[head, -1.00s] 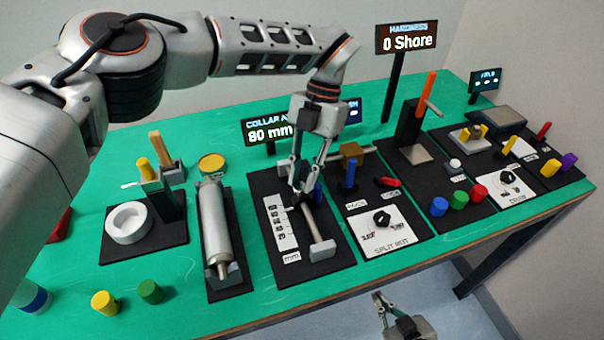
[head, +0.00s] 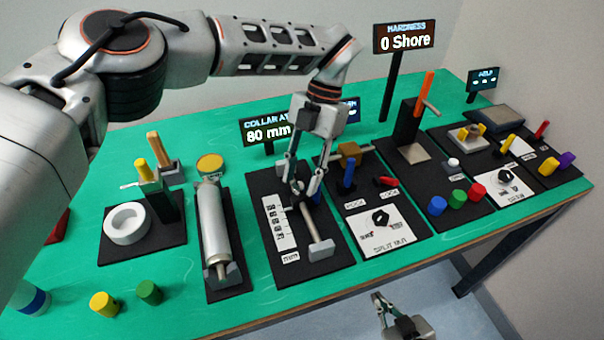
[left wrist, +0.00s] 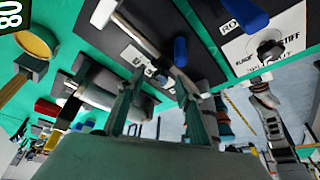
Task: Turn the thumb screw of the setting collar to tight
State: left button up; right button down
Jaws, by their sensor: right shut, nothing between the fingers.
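The setting collar station is a black plate (head: 266,190) with a white scale strip (head: 279,222) and a metal rod (head: 313,228) ending in a grey block (head: 321,250). A blue knob (left wrist: 181,50), apparently the thumb screw, stands beside the rod in the left wrist view. In the head view it is mostly hidden by a finger. My left gripper (head: 304,194) is open, pointing down over the rod, its fingers around the collar area. Contact cannot be told. The left wrist view shows its fingers apart (left wrist: 154,100). My right gripper (head: 385,303) is shut and empty, low beyond the table's front edge.
The collar display (head: 268,131) reads 80 mm. A metal roller (head: 214,225) stands left of the collar plate. The split nut panel (head: 378,232), a blue lever (head: 348,174) and a red lever (head: 385,181) stand close on the right.

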pick_arm(q)
jog(key=shift+r, duration=0.1)
notch_tip(320, 180, up, 10)
dwell(0.5)
dwell(0.4)
